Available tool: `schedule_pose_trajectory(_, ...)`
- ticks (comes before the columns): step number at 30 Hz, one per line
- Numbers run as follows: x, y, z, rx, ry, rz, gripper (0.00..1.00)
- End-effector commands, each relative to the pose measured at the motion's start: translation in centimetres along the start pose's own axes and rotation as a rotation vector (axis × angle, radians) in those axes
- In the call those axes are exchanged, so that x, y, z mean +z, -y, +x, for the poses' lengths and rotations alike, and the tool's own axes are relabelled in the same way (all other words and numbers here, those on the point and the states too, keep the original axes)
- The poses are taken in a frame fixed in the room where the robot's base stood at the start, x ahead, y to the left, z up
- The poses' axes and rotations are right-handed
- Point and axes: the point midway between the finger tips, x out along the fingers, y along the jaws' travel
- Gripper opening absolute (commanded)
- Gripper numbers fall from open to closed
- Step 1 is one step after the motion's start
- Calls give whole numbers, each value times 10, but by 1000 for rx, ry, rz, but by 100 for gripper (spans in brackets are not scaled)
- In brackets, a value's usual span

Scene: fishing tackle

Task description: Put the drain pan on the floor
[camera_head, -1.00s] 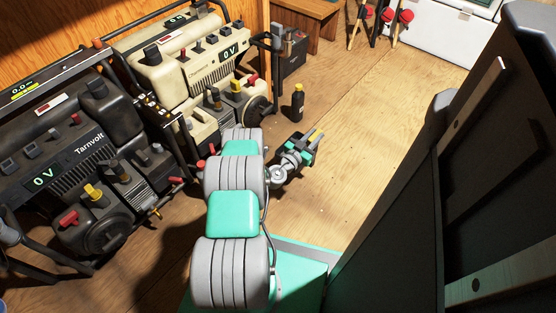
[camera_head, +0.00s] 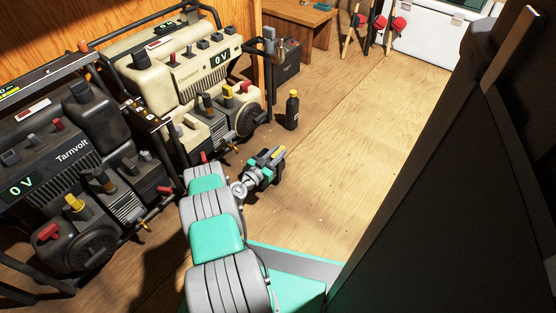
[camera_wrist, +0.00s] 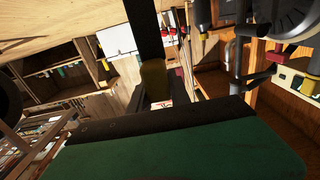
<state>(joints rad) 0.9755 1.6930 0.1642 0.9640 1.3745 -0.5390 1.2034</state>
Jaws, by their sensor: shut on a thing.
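My gripper (camera_head: 268,163) is stretched out over the wooden floor (camera_head: 345,150), right of the cream generator. In the wrist view a black finger with a yellow tip (camera_wrist: 153,80) comes down from the top. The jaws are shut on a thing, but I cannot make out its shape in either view. A small pale patch with red marks shows just below the yellow tip; I cannot tell what it belongs to. A broad dark green surface with a black edge fills the bottom of the wrist view. I cannot clearly identify a drain pan in either view.
A cream generator (camera_head: 190,65) and a black Tarnvolt generator (camera_head: 70,170) stand along the left. A black bottle with a yellow cap (camera_head: 291,112) stands on the floor beyond my gripper. A tall dark surface closes off the right.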

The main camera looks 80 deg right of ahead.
Motion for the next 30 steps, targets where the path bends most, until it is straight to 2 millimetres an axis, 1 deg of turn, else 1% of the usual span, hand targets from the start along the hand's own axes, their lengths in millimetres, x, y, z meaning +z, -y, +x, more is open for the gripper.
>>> schedule_pose_trajectory(1, 12, -2, 0, 3, -2, -1, 0)
schedule_pose_trajectory(4, 22, -2, 1, 3, -3, -1, 0)
schedule_pose_trajectory(11, 21, -1, 1, 2, -3, 0, 0)
schedule_pose_trajectory(15, 24, -2, 1, 2, -3, -1, 0)
schedule_pose_trajectory(16, 27, -2, 0, 2, 1, -4, 24)
schedule_pose_trajectory(24, 27, -2, 0, 2, 1, -3, 45)
schedule_pose_trajectory(30, 27, -2, 0, 2, 1, -3, 45)
